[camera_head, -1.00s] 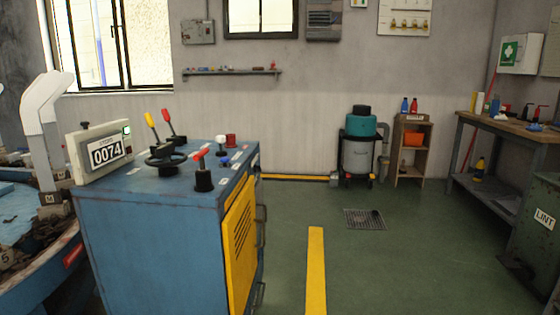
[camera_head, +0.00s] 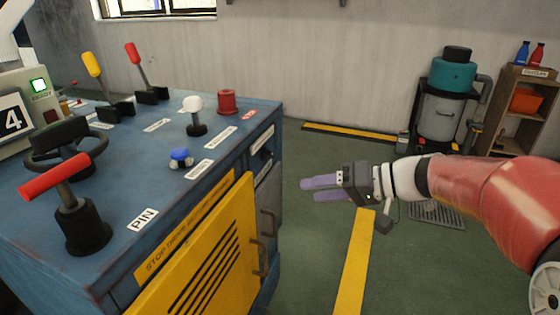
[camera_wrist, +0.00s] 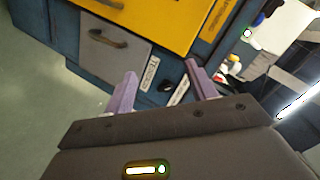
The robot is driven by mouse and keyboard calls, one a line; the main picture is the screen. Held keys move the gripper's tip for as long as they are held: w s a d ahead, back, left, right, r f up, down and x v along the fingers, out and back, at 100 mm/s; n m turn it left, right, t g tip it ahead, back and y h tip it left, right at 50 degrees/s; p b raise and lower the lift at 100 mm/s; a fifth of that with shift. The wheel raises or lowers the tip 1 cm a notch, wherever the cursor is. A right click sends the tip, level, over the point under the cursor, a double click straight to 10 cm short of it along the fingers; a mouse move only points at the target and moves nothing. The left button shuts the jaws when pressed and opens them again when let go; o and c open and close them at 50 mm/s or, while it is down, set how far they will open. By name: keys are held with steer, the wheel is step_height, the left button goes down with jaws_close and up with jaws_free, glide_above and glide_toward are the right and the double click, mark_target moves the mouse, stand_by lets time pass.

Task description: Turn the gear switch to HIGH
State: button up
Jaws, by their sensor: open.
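The blue control cabinet (camera_head: 130,240) stands at the left in the head view. A dark round switch (camera_head: 262,152) sits on its upright right face, below the top edge; I cannot read its label, so I cannot tell for sure that it is the gear switch. A dark knob (camera_wrist: 166,87) beside white labels also shows in the wrist view, beyond and between the fingertips. My gripper (camera_head: 304,189) is to the right of the cabinet, apart from it, with lilac fingers pointing left. It is open and empty; its fingers (camera_wrist: 160,75) also show in the wrist view.
The cabinet top carries a red-handled lever (camera_head: 58,178), a black handwheel (camera_head: 58,142), a blue knob (camera_head: 180,158), a white-balled lever (camera_head: 194,112) and a red button (camera_head: 228,101). A yellow door (camera_head: 205,260) has protruding handles.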

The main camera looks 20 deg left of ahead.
mark_target(274, 155)
steer(key=w+a+n+y, duration=0.2)
steer(key=w+a+y, duration=0.2)
steer(key=w, duration=0.5)
steer(key=shift+t, duration=0.6)
steer(key=a, duration=0.5)
steer(key=w+a, duration=0.1)
steer(key=a, duration=0.2)
steer(key=shift+w, duration=0.1)
steer(key=c, duration=1)
